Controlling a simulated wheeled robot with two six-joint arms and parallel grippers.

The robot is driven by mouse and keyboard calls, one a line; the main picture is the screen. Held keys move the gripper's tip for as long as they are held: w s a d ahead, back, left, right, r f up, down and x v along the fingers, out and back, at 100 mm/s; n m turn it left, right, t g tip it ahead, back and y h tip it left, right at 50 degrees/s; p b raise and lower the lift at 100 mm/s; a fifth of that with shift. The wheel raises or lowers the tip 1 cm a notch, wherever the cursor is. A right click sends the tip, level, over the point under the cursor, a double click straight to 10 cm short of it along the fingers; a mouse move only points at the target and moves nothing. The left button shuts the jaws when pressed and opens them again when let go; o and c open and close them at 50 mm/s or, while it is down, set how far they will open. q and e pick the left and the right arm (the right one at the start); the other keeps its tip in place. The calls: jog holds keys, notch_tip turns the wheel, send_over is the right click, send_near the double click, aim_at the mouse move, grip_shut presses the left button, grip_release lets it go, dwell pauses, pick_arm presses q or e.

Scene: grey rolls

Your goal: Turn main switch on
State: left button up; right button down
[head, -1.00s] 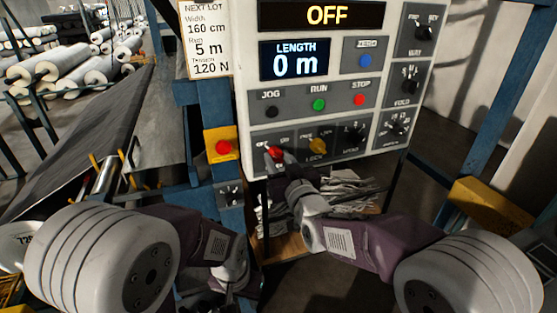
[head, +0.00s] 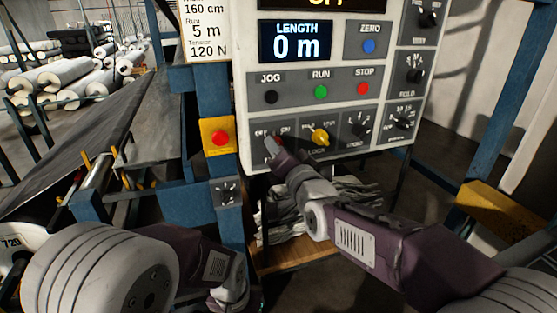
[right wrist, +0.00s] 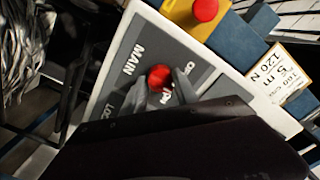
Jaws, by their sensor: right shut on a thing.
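The main switch is a red round knob (right wrist: 160,77) beside the word MAIN in the right wrist view. In the head view it is hidden behind my right gripper (head: 271,148), at the lower left of the grey control panel (head: 245,105). My right gripper is shut on the knob, with one finger on each side of it in the right wrist view (right wrist: 166,89). The display (head: 325,3) at the top is cut off by the frame; the lower part of OFF shows. My left arm hangs low at the left, and its jaws do not show.
A yellow knob (head: 320,137) sits just right of the main switch. Above are the black JOG (head: 271,97), green RUN (head: 320,92) and red STOP (head: 363,89) buttons. A red button on a yellow box (head: 219,138) stands left of the panel on a blue post.

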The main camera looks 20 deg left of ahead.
jog(key=shift+m+b, duration=3.8)
jog(key=shift+m, duration=0.6)
jog(key=c, duration=1)
grip_release()
jog(key=shift+o, duration=0.2)
jog(key=shift+s, duration=0.1)
